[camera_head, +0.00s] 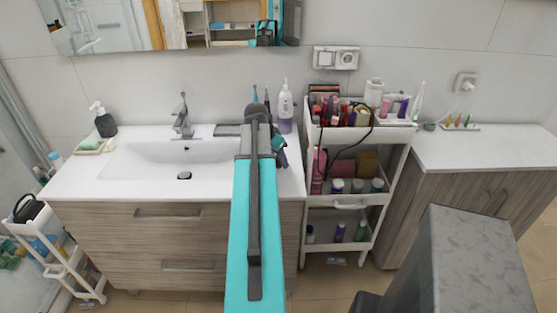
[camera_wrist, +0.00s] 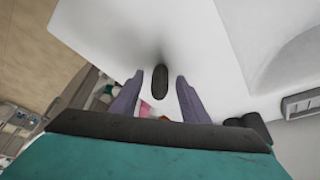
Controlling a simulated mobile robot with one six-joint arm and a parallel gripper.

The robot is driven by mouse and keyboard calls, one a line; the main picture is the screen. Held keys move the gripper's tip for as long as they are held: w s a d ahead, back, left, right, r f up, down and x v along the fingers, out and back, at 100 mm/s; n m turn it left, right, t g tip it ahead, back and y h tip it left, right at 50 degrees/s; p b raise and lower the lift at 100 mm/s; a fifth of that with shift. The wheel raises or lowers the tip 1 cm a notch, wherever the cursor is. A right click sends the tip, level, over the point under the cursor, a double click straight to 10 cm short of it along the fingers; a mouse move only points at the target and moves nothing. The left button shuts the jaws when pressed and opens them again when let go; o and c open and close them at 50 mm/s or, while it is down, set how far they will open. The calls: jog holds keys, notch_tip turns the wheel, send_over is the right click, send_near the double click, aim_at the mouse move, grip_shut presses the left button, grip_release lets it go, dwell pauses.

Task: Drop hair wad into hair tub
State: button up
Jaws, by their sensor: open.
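In the wrist view, my gripper (camera_wrist: 160,88) is open over a white surface. A small dark oval thing (camera_wrist: 160,76) shows between its two fingers, with a soft shadow beside it. It may be the hair wad, but I cannot tell for sure, nor whether a finger touches it. In the head view, my arm hides most of my gripper and what lies below it, near the right end of the sink counter (camera_head: 90,178). I cannot pick out a hair tub in either view.
A lotion bottle (camera_head: 285,108) stands at the counter's back, beside my arm. A white cart (camera_head: 345,201) with bottles stands right of the sink cabinet. A second counter (camera_head: 480,148) is further right. A soap bottle (camera_head: 104,122) and a faucet (camera_head: 182,117) stand left.

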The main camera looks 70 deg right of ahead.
jog(key=shift+d+f, duration=0.15)
jog(key=shift+f, duration=0.2)
dwell(0.3)
grip_shut()
jog(key=shift+r, duration=0.15)
jog(key=shift+r+b, duration=0.75)
jog(key=shift+r, duration=0.8)
jog(key=w+a+b, duration=0.1)
jog(key=a, duration=0.4)
jog(key=w+a+r+b, duration=0.1)
jog(key=a, duration=0.4)
jog(key=w+a+b, duration=0.1)
jog(key=a, duration=0.4)
jog(key=shift+a+r+b, duration=0.3)
jog(key=shift+a+b, duration=0.1)
